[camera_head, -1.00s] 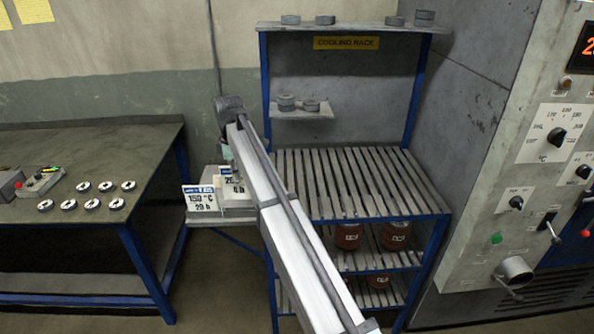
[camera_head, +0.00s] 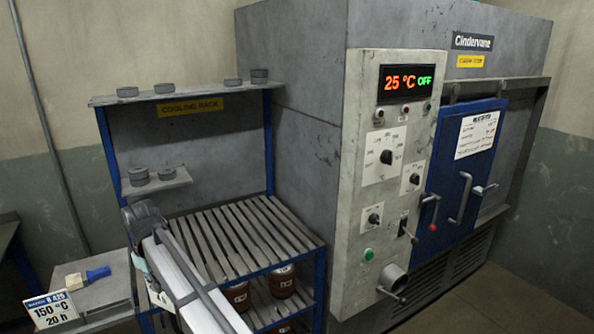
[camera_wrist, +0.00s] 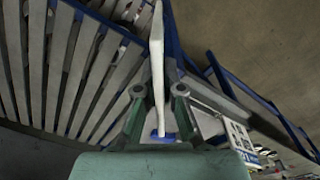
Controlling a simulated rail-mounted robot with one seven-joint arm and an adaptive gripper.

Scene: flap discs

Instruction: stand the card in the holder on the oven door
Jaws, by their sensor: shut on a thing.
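My gripper (camera_wrist: 158,95) is shut on a thin white card (camera_wrist: 157,50), seen nearly edge-on between the fingers in the wrist view. In the head view my arm mostly hides the gripper, and a small part of the white card (camera_head: 160,298) shows beside it, near the cooling rack. The blue oven door (camera_head: 452,190) is at the right, well away from my gripper. I cannot make out a separate card holder there.
The slatted cooling rack (camera_head: 255,235) and the oven's control panel (camera_head: 385,180) lie between my gripper and the door. Floor shows before the oven.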

